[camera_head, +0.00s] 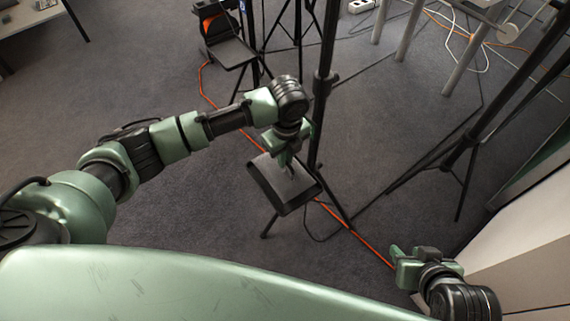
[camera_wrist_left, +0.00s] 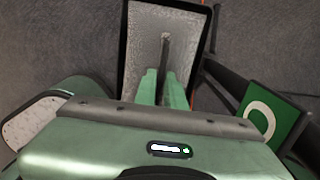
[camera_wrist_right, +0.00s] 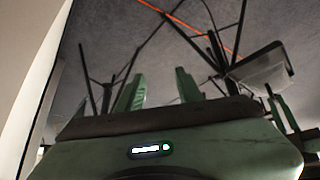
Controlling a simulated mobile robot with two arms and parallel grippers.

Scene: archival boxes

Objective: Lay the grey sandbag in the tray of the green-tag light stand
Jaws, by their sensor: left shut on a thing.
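The grey sandbag (camera_wrist_left: 145,45) shows in the left wrist view as a mottled grey surface inside the black rim of the tray (camera_wrist_left: 124,40). A dark strap runs from it to my left gripper (camera_wrist_left: 165,85), which is shut on it. In the head view my left gripper (camera_head: 290,165) points down just over the tray (camera_head: 272,196). I cannot tell whether the bag's full weight rests on the tray. A green tag (camera_wrist_left: 272,118) with a white ring hangs beside the tray. My right gripper (camera_wrist_right: 160,90) is open and empty, away from the tray.
A second stand (camera_head: 232,54) with a tray and an orange-and-black bag (camera_head: 212,22) is at the back. An orange cable (camera_head: 365,243) crosses the floor by the near stand. Another tripod (camera_head: 463,150) stands at right, near a pale box-like surface (camera_head: 520,240). Open carpet lies at left.

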